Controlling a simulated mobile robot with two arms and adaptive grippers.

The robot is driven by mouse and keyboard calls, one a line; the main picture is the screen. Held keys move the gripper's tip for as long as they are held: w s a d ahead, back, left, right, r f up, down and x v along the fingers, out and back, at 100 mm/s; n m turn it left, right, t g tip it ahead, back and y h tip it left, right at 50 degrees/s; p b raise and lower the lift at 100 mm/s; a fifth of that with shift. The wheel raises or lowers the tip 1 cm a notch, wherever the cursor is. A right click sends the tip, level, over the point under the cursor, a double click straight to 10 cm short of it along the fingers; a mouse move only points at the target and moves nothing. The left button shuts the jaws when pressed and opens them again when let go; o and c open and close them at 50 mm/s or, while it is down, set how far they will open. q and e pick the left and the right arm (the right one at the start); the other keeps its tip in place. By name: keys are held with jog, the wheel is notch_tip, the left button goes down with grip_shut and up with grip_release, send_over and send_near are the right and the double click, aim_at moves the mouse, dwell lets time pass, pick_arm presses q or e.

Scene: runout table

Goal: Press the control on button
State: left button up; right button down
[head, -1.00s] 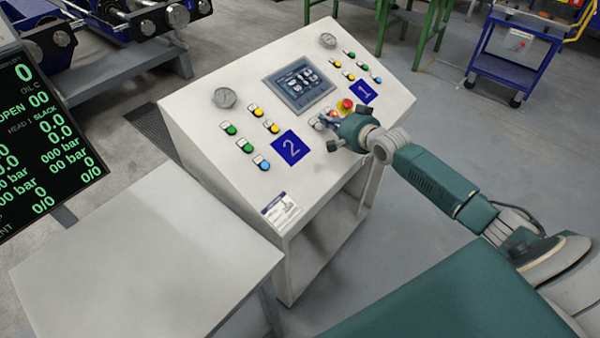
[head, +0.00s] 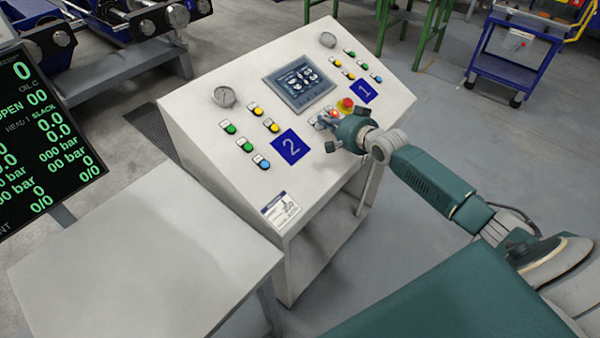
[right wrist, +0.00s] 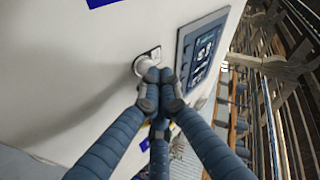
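A grey sloped control console (head: 330,60) carries the buttons. My right gripper (head: 330,121) is over its lower middle, between the blue "2" and "1" labels. In the right wrist view the gripper's fingertips (right wrist: 160,76) are together, with nothing between them. A pale round button (right wrist: 143,64) on a dark-edged plate is right at the fingertips, which partly cover it. I cannot tell whether they touch it or whether it is pushed in. A red lit spot (head: 333,114) shows beside the gripper in the head view. No button label is readable. My left gripper is not in view.
A red emergency-stop knob (head: 346,104) is close to the right gripper. A touchscreen (head: 299,81), gauges and several coloured buttons are on the same panel. A grey table (head: 140,255) stands at the left, and a blue cart (head: 510,55) at the upper right.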

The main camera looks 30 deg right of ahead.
jog(key=shift+w+f, duration=0.1)
jog(key=shift+f, duration=0.2)
jog(key=shift+r, duration=0.15)
jog(key=shift+s+r+p, duration=0.35)
jog(key=shift+r+p, duration=0.35)
jog(key=shift+p, duration=0.1)
jog(key=shift+d+r+p, duration=0.15)
jog(key=shift+r+p, duration=0.25)
jog(key=shift+p, duration=0.1)
jog(key=r+p, duration=0.1)
jog(key=s+r+p, duration=0.1)
jog(key=r+p, duration=0.1)
jog(key=s+r+p, duration=0.1)
jog(key=p, duration=0.1)
jog(key=shift+s+d+r, duration=0.15)
jog(key=shift+d+r, duration=0.2)
jog(key=shift+d, duration=0.05)
dwell(0.7)
